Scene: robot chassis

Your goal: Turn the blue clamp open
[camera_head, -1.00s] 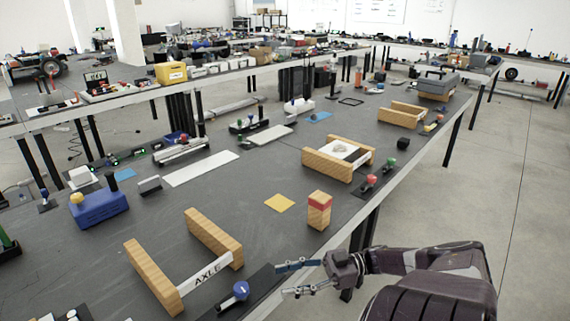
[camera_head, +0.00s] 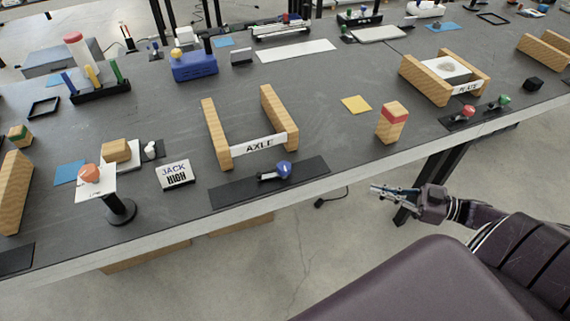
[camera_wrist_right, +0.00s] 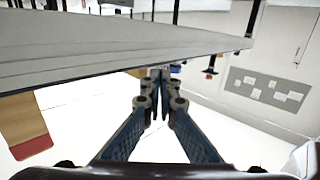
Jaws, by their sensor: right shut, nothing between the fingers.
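The blue clamp (camera_head: 283,170) is a small blue knob on a metal lever. It is mounted on a black plate (camera_head: 240,188) at the front edge of the table, below the AXLE label (camera_head: 262,146). The lever points left from the knob. My right gripper (camera_head: 376,190) is past the table's front edge, to the right of the clamp and apart from it. Its blue fingers are together and empty; they also show in the right wrist view (camera_wrist_right: 160,78). The clamp cannot be made out in the wrist view. My left gripper is out of sight.
Two wooden rails (camera_head: 215,136) stand behind the clamp. A red-topped wooden block (camera_head: 391,127) stands at the table edge to its right. A JACK HIGH sign (camera_head: 175,174) and a black stand (camera_head: 121,211) are to its left.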

